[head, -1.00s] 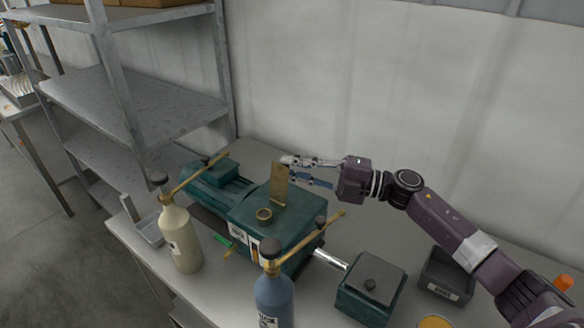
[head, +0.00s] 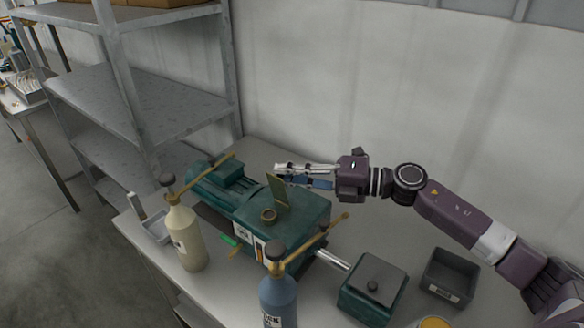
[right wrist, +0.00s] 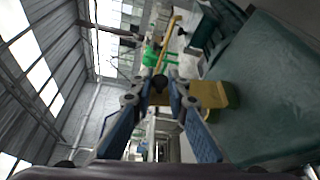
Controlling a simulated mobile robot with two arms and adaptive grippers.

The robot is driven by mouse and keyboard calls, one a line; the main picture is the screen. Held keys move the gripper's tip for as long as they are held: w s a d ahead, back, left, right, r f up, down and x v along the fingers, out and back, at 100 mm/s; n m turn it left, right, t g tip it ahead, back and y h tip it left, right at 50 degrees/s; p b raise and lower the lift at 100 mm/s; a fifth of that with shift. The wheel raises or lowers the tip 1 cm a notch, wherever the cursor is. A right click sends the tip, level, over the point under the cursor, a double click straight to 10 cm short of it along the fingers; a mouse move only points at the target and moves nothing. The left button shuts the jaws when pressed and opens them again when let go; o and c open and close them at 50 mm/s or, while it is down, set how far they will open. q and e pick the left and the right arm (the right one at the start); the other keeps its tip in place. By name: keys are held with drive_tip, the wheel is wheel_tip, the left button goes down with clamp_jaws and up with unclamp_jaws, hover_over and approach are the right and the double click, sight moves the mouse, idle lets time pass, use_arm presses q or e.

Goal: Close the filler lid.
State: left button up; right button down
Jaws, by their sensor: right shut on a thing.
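The filler lid (head: 279,191) is a flat brass plate standing steeply open on the green tank (head: 305,207), just behind the round brass filler neck (head: 268,215). Its upper end leans a little to the left. My right gripper (head: 279,173) reaches in from the right at the lid's upper end, fingers nearly level. In the right wrist view the lid (right wrist: 210,94) passes behind the right-hand finger, and the fingertips (right wrist: 160,88) are close together at its edge. The gripper is shut on it, though the contact is partly hidden. My left gripper is not in view.
A cream bottle (head: 183,235) and a blue bottle (head: 278,295) stand in front of the tank. Brass levers (head: 320,232) stick out nearby. The wall is behind.

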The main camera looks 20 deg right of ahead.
drive_tip(key=shift+s+a+f+n+h+p, duration=0.1)
drive_tip(key=shift+s+a+n+h+p, duration=0.45)
drive_tip(key=shift+a+n, duration=0.35)
drive_tip(key=c, duration=1.9)
unclamp_jaws()
drive_tip(key=shift+d, duration=0.1)
drive_tip(key=shift+v, duration=6)
drive_tip(key=shift+w+d, duration=0.1)
